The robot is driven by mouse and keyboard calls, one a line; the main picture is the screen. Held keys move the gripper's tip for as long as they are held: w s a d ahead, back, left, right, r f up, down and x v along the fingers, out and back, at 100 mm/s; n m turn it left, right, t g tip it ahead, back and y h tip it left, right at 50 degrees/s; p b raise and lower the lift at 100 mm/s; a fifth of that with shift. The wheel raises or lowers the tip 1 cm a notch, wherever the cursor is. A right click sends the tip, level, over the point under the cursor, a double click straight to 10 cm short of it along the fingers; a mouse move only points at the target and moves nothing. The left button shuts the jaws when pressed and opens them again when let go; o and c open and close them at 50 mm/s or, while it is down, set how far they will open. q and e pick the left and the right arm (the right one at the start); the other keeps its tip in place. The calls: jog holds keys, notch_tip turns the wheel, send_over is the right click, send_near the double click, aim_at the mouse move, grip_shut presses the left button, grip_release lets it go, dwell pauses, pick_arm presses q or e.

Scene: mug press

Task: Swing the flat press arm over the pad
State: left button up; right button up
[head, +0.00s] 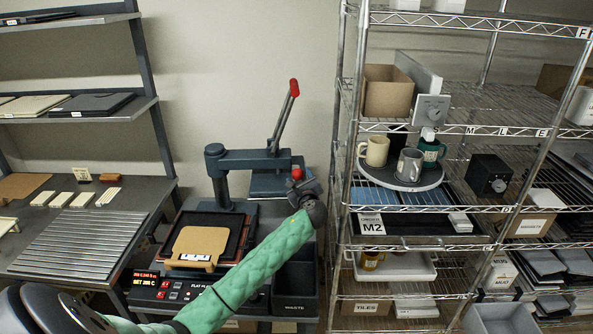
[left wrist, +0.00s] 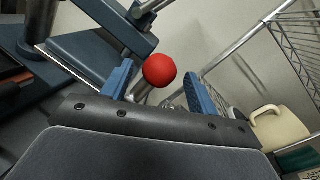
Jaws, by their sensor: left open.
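The flat press's dark blue arm (head: 252,159) reaches right from its post (head: 216,185) in the head view. Its flat plate (head: 272,186) hangs at the right, clear of the pad. The pad (head: 232,222) is left of it, with a tan piece (head: 200,241) on it. A red ball knob (head: 297,174) is at the arm's right end. My left gripper (head: 305,188) is open at the knob. In the left wrist view the red knob (left wrist: 159,70) shows between its two blue fingers (left wrist: 158,88); contact cannot be told. My right gripper is not in view.
A red-tipped lever (head: 293,90) rises above the press arm. A wire rack (head: 345,150) with mugs on a round tray (head: 372,173) stands close on the right. A bench with a slatted rack (head: 75,243) is on the left. A waste bin (head: 296,290) is below the plate.

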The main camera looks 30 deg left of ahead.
pick_arm(q)
jog(key=p+x, duration=0.1)
jog(key=x, duration=0.2)
jog(key=shift+w+a+r, duration=0.1)
jog(key=shift+w+a, duration=0.05)
jog(key=shift+a, duration=0.05)
jog(key=shift+w+a, duration=0.5)
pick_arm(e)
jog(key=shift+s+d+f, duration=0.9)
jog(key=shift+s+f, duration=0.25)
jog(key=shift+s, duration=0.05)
